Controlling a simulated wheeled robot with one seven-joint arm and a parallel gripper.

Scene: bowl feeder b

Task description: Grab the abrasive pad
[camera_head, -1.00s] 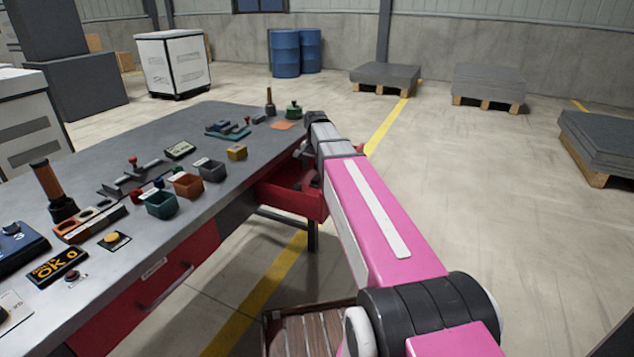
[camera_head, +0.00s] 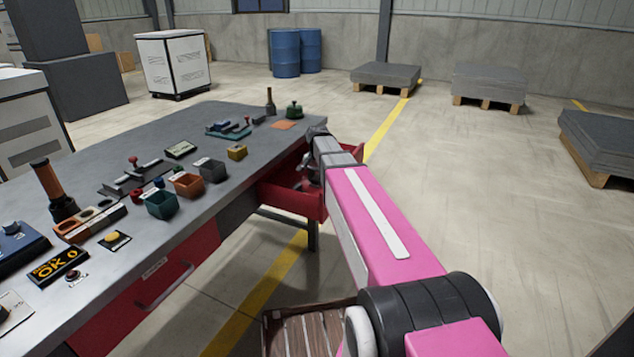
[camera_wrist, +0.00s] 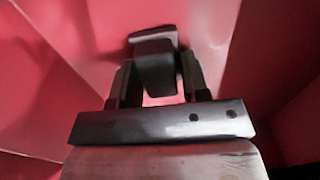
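A dark grey block, seemingly the abrasive pad (camera_wrist: 155,66), lies in the open red drawer (camera_wrist: 50,90) in the wrist view. My gripper (camera_wrist: 157,72) is down in the drawer, with one finger on each side of the block. The fingers are apart, and narrow gaps seem to show beside the block, so it does not look clamped. In the head view the drawer (camera_head: 290,200) stands out from the table's right end, and my gripper (camera_head: 306,178) is partly hidden inside it. The block cannot be made out there.
The drawer's red walls stand close around my gripper. The grey table (camera_head: 225,180) holds small bins, a fixture, a flat orange piece (camera_head: 283,126) and other tools. A wooden pallet (camera_head: 305,330) is below my arm.

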